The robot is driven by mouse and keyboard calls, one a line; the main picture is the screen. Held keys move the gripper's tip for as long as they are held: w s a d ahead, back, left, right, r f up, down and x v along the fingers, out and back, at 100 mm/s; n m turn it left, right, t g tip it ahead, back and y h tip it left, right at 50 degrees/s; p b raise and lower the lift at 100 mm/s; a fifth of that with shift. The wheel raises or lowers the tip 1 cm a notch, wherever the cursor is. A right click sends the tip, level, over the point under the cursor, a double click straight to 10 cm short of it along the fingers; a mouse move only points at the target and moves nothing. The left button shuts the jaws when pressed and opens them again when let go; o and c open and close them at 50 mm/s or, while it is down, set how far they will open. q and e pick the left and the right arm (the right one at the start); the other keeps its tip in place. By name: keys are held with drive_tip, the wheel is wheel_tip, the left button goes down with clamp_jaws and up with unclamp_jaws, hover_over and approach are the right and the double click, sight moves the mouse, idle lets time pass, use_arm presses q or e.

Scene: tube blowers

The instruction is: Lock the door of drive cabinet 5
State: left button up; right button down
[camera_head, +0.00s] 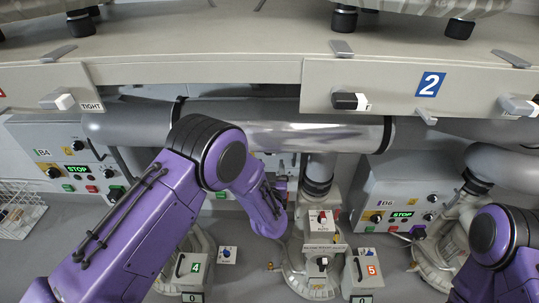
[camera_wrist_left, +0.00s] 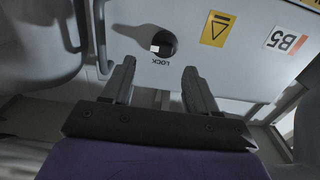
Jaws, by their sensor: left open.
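In the left wrist view, the pale cabinet door (camera_wrist_left: 230,75) carries a B5 label (camera_wrist_left: 285,41), upside down in this view. A round dark lock knob (camera_wrist_left: 164,43) with a small white mark sits on it beside the word LOCK. My left gripper (camera_wrist_left: 159,68) is open and empty, its two fingers pointing at the door with the knob just beyond and between them. I cannot tell whether they touch the door. In the head view, my left arm hides most of this cabinet and the gripper's fingers. My right gripper is out of view.
Cabinets B4 (camera_head: 60,165) and B6 (camera_head: 400,200) stand on either side. Large grey pipes (camera_head: 140,125) run across, under a shelf with a panel marked 2 (camera_head: 390,85). A yellow warning sign (camera_wrist_left: 216,29) is near the knob.

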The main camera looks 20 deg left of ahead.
use_arm(q)
drive_tip(key=x, duration=0.6)
drive_tip(key=shift+s+f, duration=0.1)
drive_tip(key=shift+a, duration=0.1)
drive_tip(key=c, duration=0.9)
